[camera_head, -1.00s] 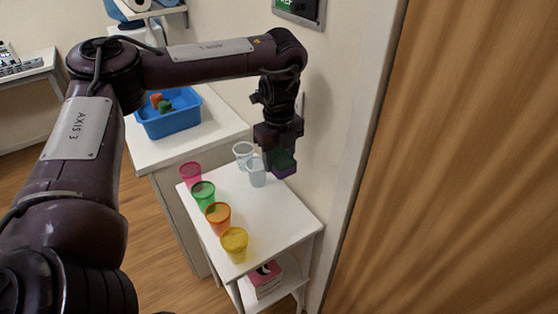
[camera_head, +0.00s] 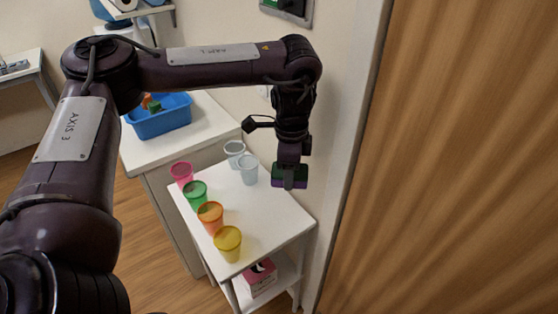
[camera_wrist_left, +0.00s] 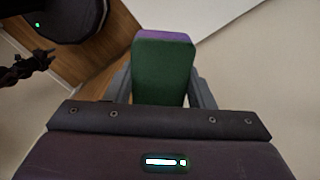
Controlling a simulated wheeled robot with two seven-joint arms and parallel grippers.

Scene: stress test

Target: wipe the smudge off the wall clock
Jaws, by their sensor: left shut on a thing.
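My left gripper (camera_head: 291,178) is shut on a block-shaped sponge (camera_head: 281,182), green with a purple layer. The sponge also shows between the fingers in the left wrist view (camera_wrist_left: 163,72). In the head view the gripper points down and holds the sponge above the back right of the small white table, close to the wall. No wall clock and no smudge can be made out in these frames. My right gripper is not in view.
Several coloured cups, such as a yellow cup (camera_head: 228,242), stand on the small white table (camera_head: 262,222). A blue bin (camera_head: 162,122) sits on the counter behind. A wooden door (camera_head: 455,170) fills the right side.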

